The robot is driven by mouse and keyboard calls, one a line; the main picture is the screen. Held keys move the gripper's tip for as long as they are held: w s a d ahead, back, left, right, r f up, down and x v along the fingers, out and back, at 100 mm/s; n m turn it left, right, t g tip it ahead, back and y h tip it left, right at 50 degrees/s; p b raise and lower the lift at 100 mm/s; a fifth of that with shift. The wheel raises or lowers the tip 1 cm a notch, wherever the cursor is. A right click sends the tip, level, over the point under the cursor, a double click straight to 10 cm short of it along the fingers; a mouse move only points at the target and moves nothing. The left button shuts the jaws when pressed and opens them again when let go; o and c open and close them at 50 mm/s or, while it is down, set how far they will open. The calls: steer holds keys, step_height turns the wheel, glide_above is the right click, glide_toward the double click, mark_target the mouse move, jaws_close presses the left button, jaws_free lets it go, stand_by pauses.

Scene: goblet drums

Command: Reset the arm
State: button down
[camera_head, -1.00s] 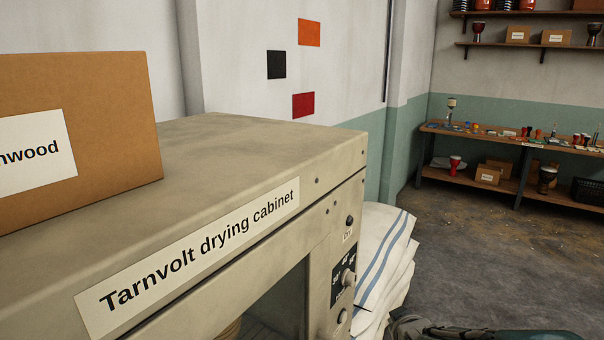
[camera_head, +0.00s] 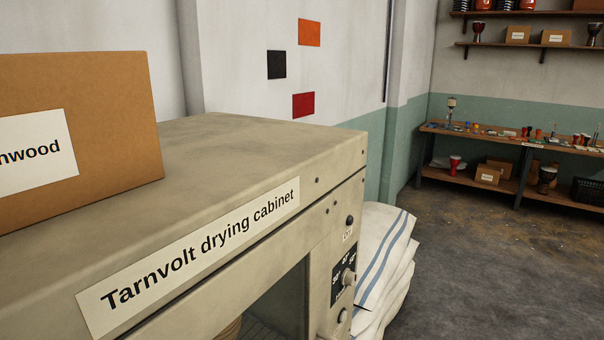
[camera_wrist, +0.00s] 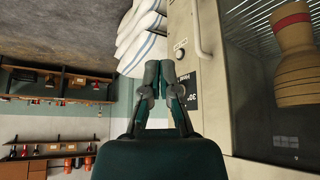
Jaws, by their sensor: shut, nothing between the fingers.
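My gripper (camera_wrist: 158,82) shows in the wrist view with its fingertips together and nothing between them. It is in front of the drying cabinet (camera_wrist: 212,110), near the control panel side. The head view does not show it. In the head view, the cabinet (camera_head: 250,145) fills the left and middle, with a "Tarnvolt drying cabinet" label on its front edge. In the wrist view, a wooden goblet drum body (camera_wrist: 296,60) with a red band sits inside the cabinet on a wire rack.
A cardboard box (camera_head: 110,120) stands on the cabinet top. White sacks with blue stripes (camera_head: 385,260) are stacked beside the cabinet. A workbench (camera_head: 475,140) with drums and small items stands at the back right, below wall shelves (camera_head: 490,46). The floor (camera_head: 480,260) between is clear.

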steer(key=shift+s+a+r, duration=0.1)
steer(key=shift+s+a, duration=0.05)
steer(key=shift+s, duration=0.4)
steer(key=shift+s+a, duration=0.1)
steer(key=shift+s, duration=0.45)
stand_by(0.4)
